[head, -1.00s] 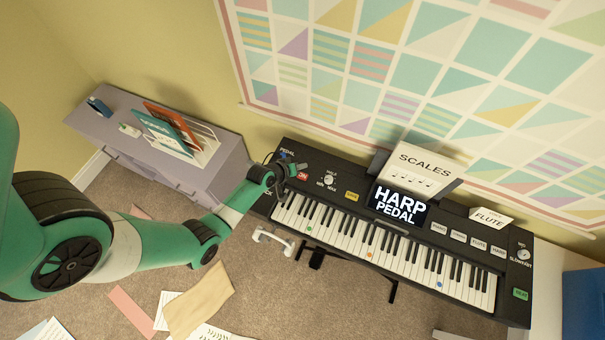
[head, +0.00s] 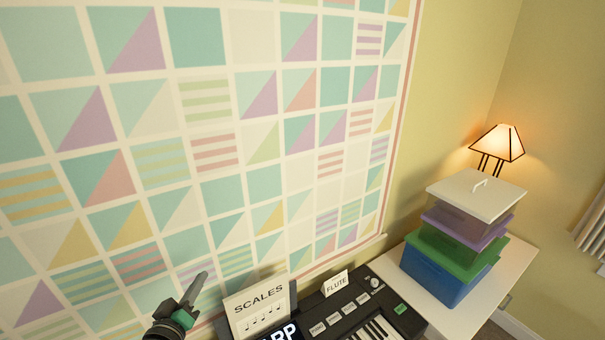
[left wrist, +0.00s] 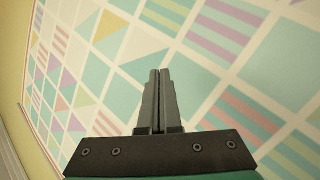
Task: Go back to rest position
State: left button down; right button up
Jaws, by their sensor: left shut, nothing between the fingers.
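My left gripper (head: 195,291) shows at the bottom of the head view, to the left of the SCALES sheet and in front of the patterned wall hanging. Its fingers point up and are shut with nothing between them. In the left wrist view the two dark fingers (left wrist: 158,75) lie side by side, with the hanging behind them. Most of my left arm is out of the picture. My right gripper is in neither view.
The keyboard (head: 345,312) is at the bottom, with the SCALES sheet (head: 258,310) and FLUTE card (head: 336,284) standing at it. Stacked boxes (head: 440,278) and a lit lamp (head: 497,143) stand right on a white table (head: 468,318). The patterned hanging (head: 195,38) covers the wall.

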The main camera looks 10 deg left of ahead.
pick_arm(q)
jog(key=s+d+r+m+t+h, duration=0.15)
jog(key=d+r, duration=0.25)
jog(key=r, duration=0.6)
jog(key=s+d+r+m+t+h, duration=0.1)
jog(key=d+r+m+t, duration=0.2)
jog(key=r, duration=0.6)
jog(key=s+d+r+t+h, duration=0.15)
jog(key=d+r, duration=0.35)
jog(key=r, duration=0.5)
jog(key=s+d+r+m+t, duration=0.3)
jog(key=s+r+m+t, duration=0.15)
jog(key=s+r, duration=1)
notch_tip(320, 180, up, 17)
jog(key=p, duration=1.6)
jog(key=shift+s+a+t+p, duration=0.15)
jog(key=shift+a+t+p, duration=0.15)
jog(key=shift+a+t, duration=0.15)
